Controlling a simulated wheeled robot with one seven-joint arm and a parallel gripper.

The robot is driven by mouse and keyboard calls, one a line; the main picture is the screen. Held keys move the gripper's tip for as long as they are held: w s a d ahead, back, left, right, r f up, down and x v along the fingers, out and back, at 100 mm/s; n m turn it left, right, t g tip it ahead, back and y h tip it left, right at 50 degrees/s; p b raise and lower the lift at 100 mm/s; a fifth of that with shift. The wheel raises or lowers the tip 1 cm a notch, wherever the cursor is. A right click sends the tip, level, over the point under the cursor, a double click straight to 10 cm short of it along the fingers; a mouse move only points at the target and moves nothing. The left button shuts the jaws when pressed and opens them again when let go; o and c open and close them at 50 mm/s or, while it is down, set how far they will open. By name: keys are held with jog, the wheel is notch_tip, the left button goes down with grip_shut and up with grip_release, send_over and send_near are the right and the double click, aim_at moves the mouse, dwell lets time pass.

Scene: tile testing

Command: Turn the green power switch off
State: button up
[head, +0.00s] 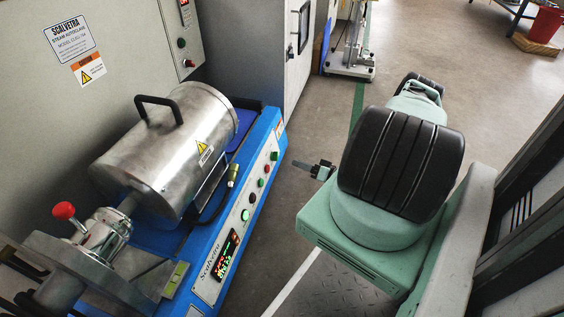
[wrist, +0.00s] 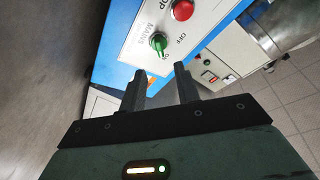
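The green power switch (wrist: 159,44) is a rotary knob on a white panel in the wrist view. "ON", "OFF" and "MAINS" are printed around it. Its grip ridge appears to point toward "ON". In the head view, the green switch (head: 274,156) is small, at the far end of the blue machine's front panel. My gripper (wrist: 160,84) is open and empty, its two dark fingers apart and their tips just short of the knob in the picture. In the head view, my gripper (head: 322,170) is to the right of the panel, apart from it.
A red stop button (wrist: 183,10) is close beside the switch. The blue machine (head: 277,122) carries a steel drum (head: 165,145) and a red-knobbed valve (head: 64,211). More buttons and a lit display (head: 226,254) line its panel. Open floor (head: 430,60) lies beyond.

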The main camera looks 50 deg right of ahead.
aim_at(275, 156)
jog(key=w+a+b, duration=0.1)
jog(key=w+b, duration=0.1)
jog(key=w, duration=0.6)
jog(key=shift+a+b, duration=0.2)
jog(key=shift+b, duration=0.1)
grip_shut()
